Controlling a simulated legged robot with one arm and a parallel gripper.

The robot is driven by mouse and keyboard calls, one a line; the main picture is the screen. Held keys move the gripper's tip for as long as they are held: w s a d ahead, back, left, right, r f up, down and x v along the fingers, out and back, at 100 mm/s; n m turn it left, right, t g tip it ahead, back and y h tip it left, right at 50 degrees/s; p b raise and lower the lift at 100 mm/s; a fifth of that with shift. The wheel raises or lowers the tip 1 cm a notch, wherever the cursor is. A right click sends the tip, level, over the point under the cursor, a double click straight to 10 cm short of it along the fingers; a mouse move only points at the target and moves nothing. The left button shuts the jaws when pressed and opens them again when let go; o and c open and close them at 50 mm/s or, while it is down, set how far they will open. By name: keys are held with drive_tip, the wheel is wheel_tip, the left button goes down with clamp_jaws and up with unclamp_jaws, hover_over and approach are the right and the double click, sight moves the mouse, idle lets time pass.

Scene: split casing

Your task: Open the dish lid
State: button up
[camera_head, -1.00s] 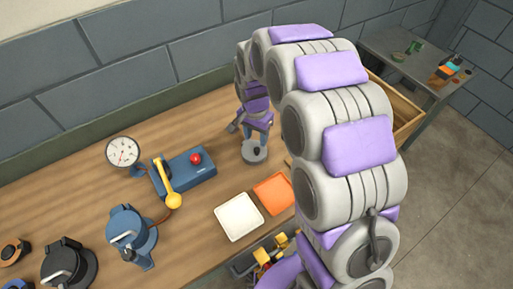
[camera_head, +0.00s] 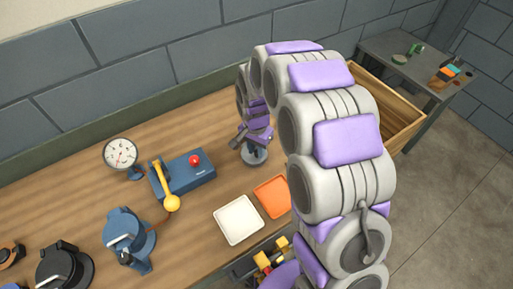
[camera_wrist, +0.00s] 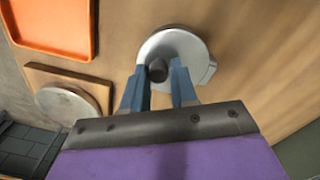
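The dish (camera_head: 255,157) is a round grey piece standing on the wooden bench below my gripper (camera_head: 256,144). In the wrist view its pale grey lid (camera_wrist: 188,48) lies flat on top, with a short dark knob (camera_wrist: 157,71) in the middle and a small tab at the right rim. My gripper also shows in the wrist view (camera_wrist: 159,66), with two blue fingers apart, one on either side of the knob. I see no clear grip on the knob; whether the fingertips touch it I cannot tell.
A white tray (camera_head: 238,220) and an orange tray (camera_head: 272,196) lie in front of the dish. A blue box with a red button (camera_head: 193,172) and a gauge (camera_head: 120,154) stand left. In the wrist view, a round grey disc (camera_wrist: 68,106) sits on a wooden square.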

clamp_jaws()
